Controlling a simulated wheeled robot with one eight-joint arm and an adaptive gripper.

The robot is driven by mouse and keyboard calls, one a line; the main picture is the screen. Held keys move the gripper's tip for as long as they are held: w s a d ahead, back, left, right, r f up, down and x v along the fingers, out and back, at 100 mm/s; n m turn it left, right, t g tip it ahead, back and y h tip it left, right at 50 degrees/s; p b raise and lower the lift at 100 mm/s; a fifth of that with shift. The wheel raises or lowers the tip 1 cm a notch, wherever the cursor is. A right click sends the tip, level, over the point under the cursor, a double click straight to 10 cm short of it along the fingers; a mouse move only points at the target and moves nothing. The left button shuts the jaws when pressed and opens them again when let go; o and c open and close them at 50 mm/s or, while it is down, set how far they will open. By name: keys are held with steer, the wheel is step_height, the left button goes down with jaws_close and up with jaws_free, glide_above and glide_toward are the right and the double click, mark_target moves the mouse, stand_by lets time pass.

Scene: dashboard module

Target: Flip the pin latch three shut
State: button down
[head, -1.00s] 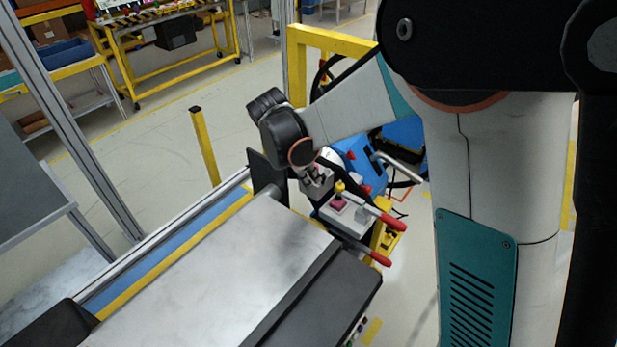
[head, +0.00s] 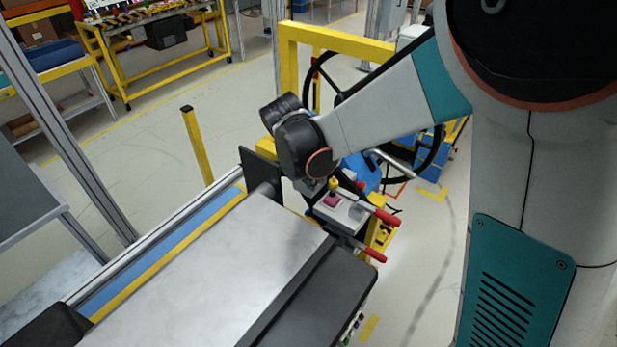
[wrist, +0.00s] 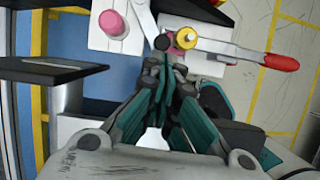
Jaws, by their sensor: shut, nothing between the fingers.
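In the wrist view, a metal lever with a red grip (wrist: 282,62) points right from a yellow round knob (wrist: 186,37) on a pale panel (wrist: 145,40). A pink cylinder (wrist: 112,24) stands to the left. My gripper (wrist: 165,62) is shut and empty, its tips just below the yellow knob; I cannot tell whether they touch anything. In the head view, the red-gripped lever (head: 386,217) sticks out right of the light box, and a second red grip (head: 376,256) lies below. No label shows which part is latch three. My wrist hides the fingers in the head view.
A metal-topped bench (head: 210,265) fills the lower left of the head view. A dark upright plate (head: 260,172) stands at its far end, close to my wrist. A black wheel (head: 436,150) and yellow frame (head: 340,39) stand behind. Open floor lies to the right.

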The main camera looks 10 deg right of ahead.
steer(key=shift+s+d+n, duration=0.25)
steer(key=shift+d+n, duration=0.15)
steer(key=shift+d, duration=0.35)
steer(key=shift+a, duration=0.1)
steer(key=shift+w+a, duration=0.45)
steer(key=shift+w, duration=0.1)
